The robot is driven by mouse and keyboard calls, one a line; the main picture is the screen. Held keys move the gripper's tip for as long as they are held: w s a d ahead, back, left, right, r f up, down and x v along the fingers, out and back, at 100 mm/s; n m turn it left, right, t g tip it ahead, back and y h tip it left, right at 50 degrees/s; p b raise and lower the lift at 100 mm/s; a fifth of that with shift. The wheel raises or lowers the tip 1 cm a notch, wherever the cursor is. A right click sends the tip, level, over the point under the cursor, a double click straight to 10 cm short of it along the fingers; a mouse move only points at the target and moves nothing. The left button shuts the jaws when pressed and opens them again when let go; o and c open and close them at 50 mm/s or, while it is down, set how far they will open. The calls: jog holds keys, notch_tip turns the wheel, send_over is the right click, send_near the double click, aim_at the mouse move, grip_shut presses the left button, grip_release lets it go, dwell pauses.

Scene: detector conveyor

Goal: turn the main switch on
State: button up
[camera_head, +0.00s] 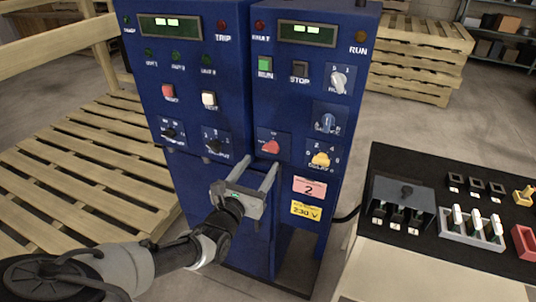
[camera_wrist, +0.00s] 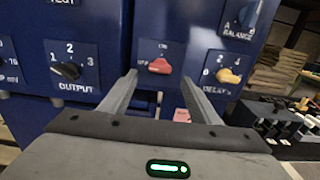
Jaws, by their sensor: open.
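The red rotary switch (camera_head: 269,147) is on the lower left of the right blue cabinet's front, and I take it to be the main switch. In the wrist view the red switch (camera_wrist: 160,66) sits on a dark blue plate with small marks above and to its left, too blurred to read surely. Its handle looks about level. My gripper (camera_head: 243,165) is open and empty, with two long fingers pointing at the cabinet. In the wrist view my gripper (camera_wrist: 158,80) has one fingertip on each side of the red switch, a little below it. Contact cannot be told.
A yellow knob (camera_head: 320,160) sits right of the switch, and a black output knob (camera_head: 214,145) sits left. A blue balance knob (camera_head: 328,122) is above. A dark-topped bench (camera_head: 460,245) with parts stands right. Wooden pallets (camera_head: 90,150) lie left.

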aim_at(269, 151)
jog(key=x, duration=0.6)
jog(key=shift+w+d, duration=0.1)
jog(key=shift+w, duration=0.3)
jog(key=c, duration=1.1)
